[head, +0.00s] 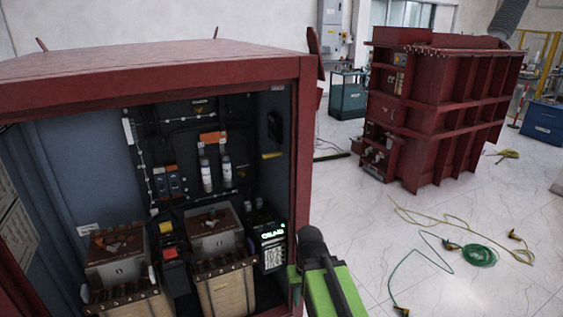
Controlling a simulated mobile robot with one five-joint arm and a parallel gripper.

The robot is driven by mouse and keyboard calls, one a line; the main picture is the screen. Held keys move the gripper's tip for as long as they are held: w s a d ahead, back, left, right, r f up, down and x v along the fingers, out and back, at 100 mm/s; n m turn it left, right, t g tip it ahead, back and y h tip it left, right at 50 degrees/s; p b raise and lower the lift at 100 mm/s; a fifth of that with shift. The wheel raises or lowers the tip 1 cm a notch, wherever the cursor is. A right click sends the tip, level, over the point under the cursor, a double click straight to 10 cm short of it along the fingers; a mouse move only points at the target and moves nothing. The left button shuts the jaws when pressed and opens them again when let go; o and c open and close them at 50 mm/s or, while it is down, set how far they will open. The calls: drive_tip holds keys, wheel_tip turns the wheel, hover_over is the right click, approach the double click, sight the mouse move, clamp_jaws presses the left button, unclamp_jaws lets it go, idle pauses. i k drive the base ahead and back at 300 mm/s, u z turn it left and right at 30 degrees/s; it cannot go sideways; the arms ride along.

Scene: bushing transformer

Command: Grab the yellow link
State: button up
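A small yellow bar (272,155), possibly the yellow link, lies flat against the right part of the open red cabinet's (190,58) dark interior. A second small yellow piece (166,227) sits lower, above a red block between two metal boxes. I cannot tell for sure which is the link. A green and black part, which looks like my arm, rises at the bottom centre, just outside the cabinet's right post. It is below and right of the yellow bar and apart from it. My gripper's fingers cannot be made out.
The cabinet's right post (303,180) stands between the green arm and the interior. Metal boxes (215,232) and wooden-sided blocks (225,290) fill the cabinet floor. A large red transformer (440,110) stands behind at right. Green cable (478,255) and yellow cable lie on the pale floor.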

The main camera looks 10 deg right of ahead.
sight(167, 228)
drive_tip(key=u, duration=0.15)
drive_tip(key=i, duration=0.9)
drive_tip(key=z, duration=0.1)
